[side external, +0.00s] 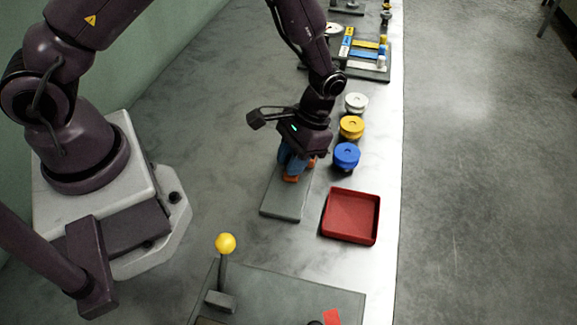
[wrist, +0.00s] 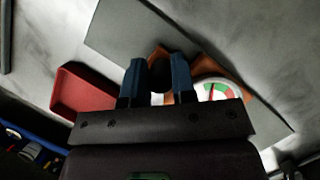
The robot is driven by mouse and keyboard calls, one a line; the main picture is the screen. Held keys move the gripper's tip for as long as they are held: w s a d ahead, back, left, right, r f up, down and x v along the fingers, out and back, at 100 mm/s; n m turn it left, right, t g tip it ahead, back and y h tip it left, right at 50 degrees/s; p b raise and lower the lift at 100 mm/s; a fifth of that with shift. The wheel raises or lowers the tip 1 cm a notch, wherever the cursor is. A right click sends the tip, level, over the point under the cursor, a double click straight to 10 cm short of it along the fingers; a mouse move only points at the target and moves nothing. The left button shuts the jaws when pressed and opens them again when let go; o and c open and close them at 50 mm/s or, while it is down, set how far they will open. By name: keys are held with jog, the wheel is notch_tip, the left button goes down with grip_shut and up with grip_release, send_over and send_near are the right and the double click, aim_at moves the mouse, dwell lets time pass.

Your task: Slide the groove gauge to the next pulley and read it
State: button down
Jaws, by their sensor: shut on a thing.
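The groove gauge (wrist: 215,90) has an orange body and a round white dial with green and red parts. Its needle points roughly upward in the wrist view, but the exact reading is too small to tell. In the side view my gripper (side external: 293,168) points down over a grey plate (side external: 284,206), with orange parts of the gauge (side external: 292,178) showing below. Blue (side external: 346,154), yellow (side external: 351,126) and white (side external: 357,102) pulley-like spools stand in a row to the right.
A red tray (side external: 351,216) sits right of the plate. A yellow-knobbed lever (side external: 226,244) stands in front on another grey plate. A board (side external: 381,70) with coloured blocks lies at the back. The bench's bright edge strip runs along the right; bare bench lies left of the plate.

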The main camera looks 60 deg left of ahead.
jog(key=shift+w, duration=0.1)
jog(key=c, duration=1.2)
grip_release()
jog(key=shift+r, duration=0.1)
jog(key=v, duration=1.2)
jog(key=shift+r, duration=0.45)
jog(key=shift+w, duration=0.1)
jog(key=s+a+r+t, duration=0.2)
jog(key=s+r+t, duration=0.1)
jog(key=s+r, duration=0.2)
jog(key=s+a+r+t, duration=0.2)
jog(key=s+r+t, duration=0.1)
jog(key=s+r, duration=0.3)
jog(key=s+a+r+t, duration=0.3)
jog(key=s+r, duration=0.3)
jog(key=r, duration=0.2)
jog(key=shift+s+t, duration=0.15)
jog(key=shift+t, duration=0.45)
